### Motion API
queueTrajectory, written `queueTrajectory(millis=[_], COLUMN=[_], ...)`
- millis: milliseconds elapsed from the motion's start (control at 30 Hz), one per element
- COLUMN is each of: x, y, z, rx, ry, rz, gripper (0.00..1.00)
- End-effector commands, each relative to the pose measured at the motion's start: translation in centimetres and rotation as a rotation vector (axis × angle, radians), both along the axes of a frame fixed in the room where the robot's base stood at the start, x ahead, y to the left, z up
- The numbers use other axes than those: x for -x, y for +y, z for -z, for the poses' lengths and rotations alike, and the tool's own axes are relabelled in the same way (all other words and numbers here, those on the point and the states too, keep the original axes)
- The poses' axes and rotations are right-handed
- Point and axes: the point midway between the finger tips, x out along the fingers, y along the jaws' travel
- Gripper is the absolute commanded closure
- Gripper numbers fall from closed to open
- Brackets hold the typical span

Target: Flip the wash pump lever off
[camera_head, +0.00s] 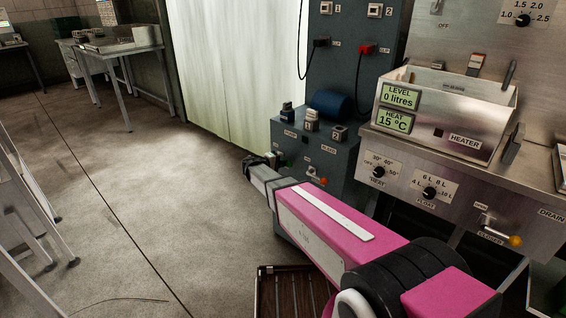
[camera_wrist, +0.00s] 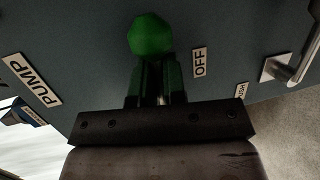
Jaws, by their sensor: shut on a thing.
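The wash pump lever shows in the wrist view as a green knob (camera_wrist: 150,35) on the blue-grey panel. My gripper (camera_wrist: 158,72) is shut on the lever just below the knob, and its fingers hide most of the shaft. A PUMP plate (camera_wrist: 31,79) is to the left and an OFF plate (camera_wrist: 199,62) is just to the right of the knob. In the head view my gripper (camera_head: 256,166) is at the left side of the blue-grey machine (camera_head: 335,157). The lever is mostly hidden there.
A metal handle (camera_wrist: 292,68) sticks out at the right in the wrist view. In the head view the steel heater unit (camera_head: 465,140) stands at the right, with an orange-tipped lever (camera_head: 514,240) below. A pale curtain (camera_head: 235,75) hangs behind. The floor at left is open.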

Motion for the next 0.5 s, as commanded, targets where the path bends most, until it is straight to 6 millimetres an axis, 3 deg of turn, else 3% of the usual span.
queueTrajectory(millis=[133, 200, 233, 500], x=[0.03, 0.02, 0.02, 0.04], y=[0.02, 0.03, 0.03, 0.06], z=[0.14, 0.14, 0.14, 0.08], rx=[-0.007, -0.008, -0.007, -0.004], ry=[-0.003, -0.001, -0.002, -0.001], rz=[0.000, 0.000, 0.000, 0.001], gripper=[1.00, 0.69, 0.63, 0.63])
